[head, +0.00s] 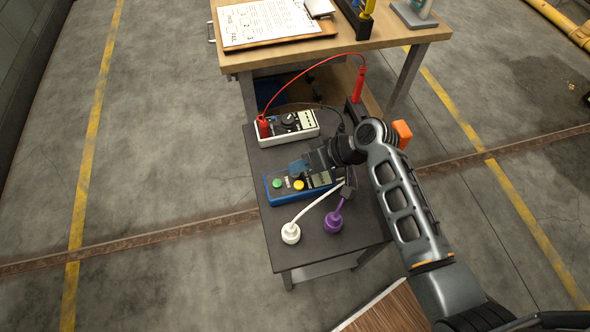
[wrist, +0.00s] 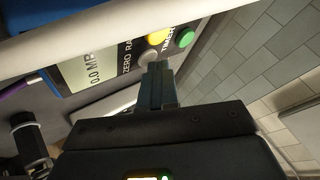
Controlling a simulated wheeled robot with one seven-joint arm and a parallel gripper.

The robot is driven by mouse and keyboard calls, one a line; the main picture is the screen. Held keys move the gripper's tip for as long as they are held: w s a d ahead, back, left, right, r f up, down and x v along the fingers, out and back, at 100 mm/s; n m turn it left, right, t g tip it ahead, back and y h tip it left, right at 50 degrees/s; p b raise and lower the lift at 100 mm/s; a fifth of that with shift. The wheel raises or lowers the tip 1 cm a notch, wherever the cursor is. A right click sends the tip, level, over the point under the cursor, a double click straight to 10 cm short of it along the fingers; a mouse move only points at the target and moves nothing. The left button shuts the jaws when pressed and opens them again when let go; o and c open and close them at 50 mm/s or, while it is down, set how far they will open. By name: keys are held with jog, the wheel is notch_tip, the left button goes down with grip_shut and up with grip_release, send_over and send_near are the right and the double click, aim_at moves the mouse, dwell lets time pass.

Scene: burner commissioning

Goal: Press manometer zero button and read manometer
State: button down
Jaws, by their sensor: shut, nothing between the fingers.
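The blue manometer (head: 290,198) lies on a small dark table, with green and yellow buttons and a display in the head view. In the wrist view its display (wrist: 93,72) appears to read 0.0, with a unit starting "MB". A grey button (wrist: 148,58) sits by the "ZERO RA…" lettering, near the yellow button (wrist: 158,37) and green button (wrist: 185,38). My gripper (wrist: 157,70) is shut and empty, its fingertips right at the grey button and partly covering it. I cannot tell whether they touch. In the head view my gripper (head: 300,166) hovers over the manometer's far edge.
A white-and-dark meter (head: 288,127) with a red lead lies behind the manometer on the dark table (head: 262,160). White (head: 291,233) and purple (head: 332,222) hose ends lie in front. A wooden bench (head: 400,35) with a clipboard stands behind. Floor to the left is clear.

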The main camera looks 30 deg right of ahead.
jog(key=shift+r+p, duration=0.75)
jog(key=shift+r, duration=0.1)
notch_tip(320, 180, up, 5)
jog(key=p, duration=0.4)
jog(key=shift+p, duration=0.3)
jog(key=shift+s+a+f, duration=0.1)
dwell(0.3)
jog(key=s+a+m+t+h, duration=0.25)
jog(key=s+h, duration=0.25)
jog(key=s, duration=1.3)
jog(key=s+d+r+n+t+h, duration=0.1)
jog(key=s+r+t, duration=0.2)
jog(key=s+r, duration=0.4)
jog(key=s+r+n+t, duration=0.1)
jog(key=s+r+t, duration=0.2)
jog(key=s+r, duration=0.4)
notch_tip(320, 180, up, 8)
jog(key=shift+s+d+r+h, duration=0.25)
jog(key=shift+s+d+h, duration=0.1)
jog(key=shift+d+h, duration=0.05)
